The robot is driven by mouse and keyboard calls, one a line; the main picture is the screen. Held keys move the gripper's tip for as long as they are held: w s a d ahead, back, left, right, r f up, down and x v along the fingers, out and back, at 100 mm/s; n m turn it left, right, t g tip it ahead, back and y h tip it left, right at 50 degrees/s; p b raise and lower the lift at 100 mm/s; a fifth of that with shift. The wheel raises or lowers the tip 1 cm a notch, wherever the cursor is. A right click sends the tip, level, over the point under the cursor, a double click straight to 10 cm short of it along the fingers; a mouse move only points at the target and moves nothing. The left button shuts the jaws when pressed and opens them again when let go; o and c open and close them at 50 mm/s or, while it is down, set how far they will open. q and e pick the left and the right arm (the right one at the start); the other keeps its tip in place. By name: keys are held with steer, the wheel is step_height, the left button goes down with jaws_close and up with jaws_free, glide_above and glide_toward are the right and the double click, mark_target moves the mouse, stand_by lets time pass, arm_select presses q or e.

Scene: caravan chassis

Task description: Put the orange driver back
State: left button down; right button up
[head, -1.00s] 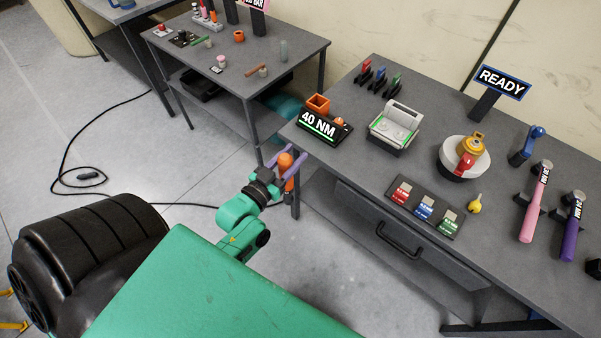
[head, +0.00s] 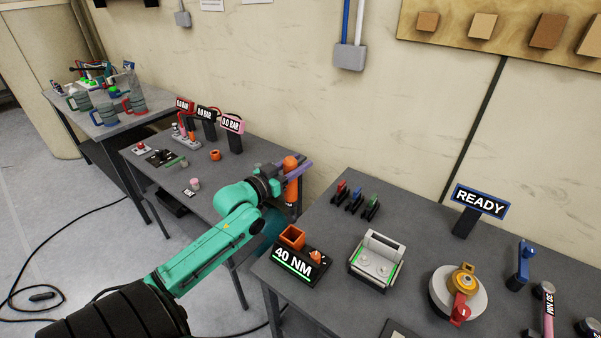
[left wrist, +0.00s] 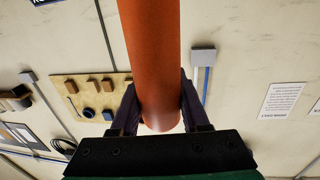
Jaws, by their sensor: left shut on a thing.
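My left gripper (head: 287,176) is shut on the orange driver (head: 291,188) and holds it upright in the air, near the gap between the two tables in the head view. In the left wrist view the orange driver (left wrist: 152,60) stands between the two purple fingers (left wrist: 155,110). A square orange open-topped holder (head: 292,237) sits on the black 40 NM stand (head: 301,266), at the near left corner of the right-hand table. The driver is beyond the holder and apart from it. My right gripper is not in view.
The right-hand table (head: 330,235) also bears red, blue and green clips (head: 355,200), a grey device (head: 377,260), a round white base (head: 458,292) and a READY sign (head: 480,202). The left table (head: 225,180) carries gauges (head: 208,116) and small parts.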

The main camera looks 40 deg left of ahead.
arm_select(q)
step_height(320, 180, down, 13)
steer(key=b, duration=0.8)
steer(key=shift+r+b, duration=0.2)
steer(key=shift+b, duration=0.1)
steer(key=shift+c, duration=1.6)
jaws_free()
steer(key=shift+s, duration=0.1)
steer(key=shift+s+f, duration=0.25)
steer(key=shift+s, duration=0.1)
steer(key=b, duration=0.2)
glide_toward(296, 200)
steer(key=shift+s+a+f, duration=0.9)
steer(key=shift+a+f, duration=0.05)
